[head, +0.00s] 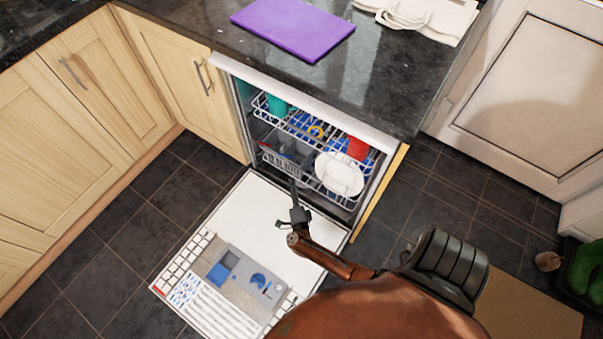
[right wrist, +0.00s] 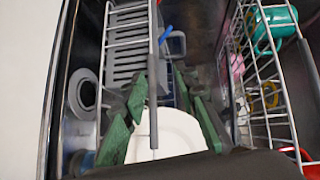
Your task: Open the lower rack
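The dishwasher's lower rack (head: 322,191) is a pale wire rack inside the open machine, holding a white plate (head: 340,174) and a grey basket (head: 284,148). My right gripper (head: 294,186) is over the lowered door, at the front of this rack. In the right wrist view, its two green-padded fingers (right wrist: 160,90) stand apart, with a grey rack wire (right wrist: 152,70) running between them. I cannot tell whether they touch it. The white plate (right wrist: 170,135) lies beyond the fingers, partly hidden by the gripper body. My left gripper is out of view.
The dishwasher door (head: 262,212) lies folded down over the dark tiled floor. The upper rack (head: 262,107) holds a teal cup (head: 277,104) and a red item (head: 358,148). The granite counter (head: 390,85) overhangs the machine, with a purple board (head: 292,27) on it.

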